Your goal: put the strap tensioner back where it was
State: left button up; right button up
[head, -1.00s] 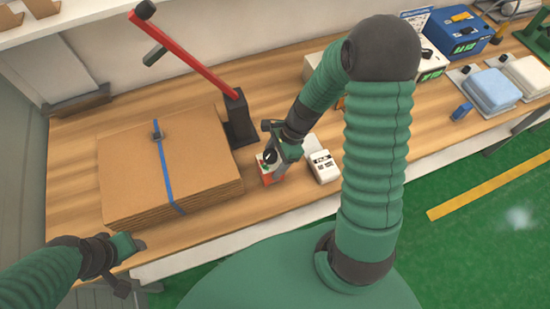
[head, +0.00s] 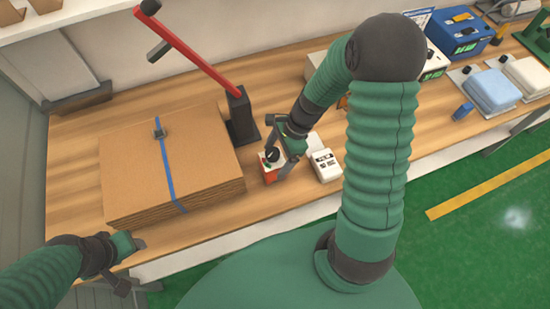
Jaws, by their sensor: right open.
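A small red and white device with a dark round top (head: 270,162) stands on the workbench, right of the strapped cardboard; it may be the strap tensioner, but it is too small to tell. My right gripper (head: 280,158) is open right at this device, its fingers partly covering it; I cannot tell whether they touch it. A blue strap (head: 167,172) with a dark buckle (head: 159,133) runs over the flat cardboard stack (head: 205,150). My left gripper (head: 132,243) is low at the left, by the bench's front edge, with nothing visible in it; its jaw opening is unclear.
A white device (head: 325,166) stands just right of my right gripper. A black stand (head: 240,118) with a long red lever (head: 190,50) is behind it. The wooden workbench (head: 75,145) is bare at the left.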

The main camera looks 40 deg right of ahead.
jog(key=d+v, duration=0.1)
jog(key=v, duration=0.9)
jog(key=a+n+h, duration=0.1)
jog(key=n, duration=0.2)
jog(key=s+a+n, duration=0.1)
jog(key=a+n, duration=0.1)
jog(key=n, duration=0.1)
jog(key=s+a+n+h+p, duration=0.1)
jog(key=n, duration=0.2)
jog(key=shift+a+f+h, duration=0.3)
jog(key=shift+a+f, duration=0.05)
jog(key=shift+a, duration=0.05)
jog(key=shift+s+a+n+t+h, duration=0.25)
jog(key=shift+a+n, duration=0.65)
jog(key=shift+n, duration=1.05)
jog(key=shift+s+a+n+t+h, duration=0.15)
jog(key=shift+a+n+t+h, duration=0.2)
jog(key=shift+a+n, duration=1.15)
jog(key=shift+s+a+n+t+h, duration=0.2)
jog(key=shift+a+n+h, duration=0.15)
jog(key=shift+n, duration=2.1)
jog(key=shift+d, duration=0.2)
